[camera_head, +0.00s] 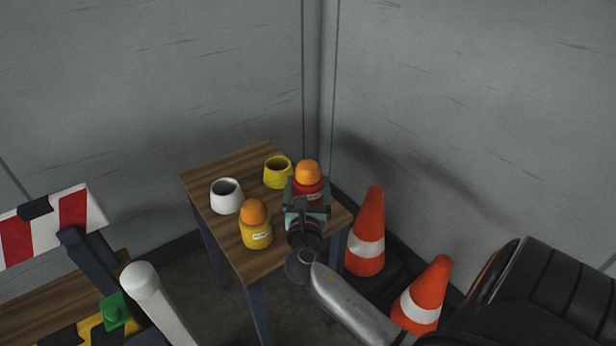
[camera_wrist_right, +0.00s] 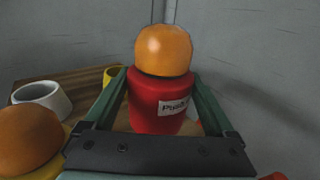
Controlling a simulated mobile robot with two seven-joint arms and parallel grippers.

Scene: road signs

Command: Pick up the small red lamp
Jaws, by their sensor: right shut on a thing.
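The small red lamp (camera_head: 313,186) has a red body and an orange dome, and is at the right corner of the wooden table in the head view. It stands upright in the middle of the right wrist view (camera_wrist_right: 157,100), with a white label on its front. My right gripper (camera_head: 306,190) is shut on it, with one green finger on each side of the red body. I cannot tell whether its base touches the table. My left gripper is not in view.
A yellow lamp (camera_head: 256,230) stands at the table's near side, left of my right gripper. A white pot (camera_head: 227,196) and a yellow pot (camera_head: 278,172) stand behind on the wooden table (camera_head: 228,168). Traffic cones (camera_head: 367,232) stand right of it, and a striped barrier (camera_head: 50,228) is at left.

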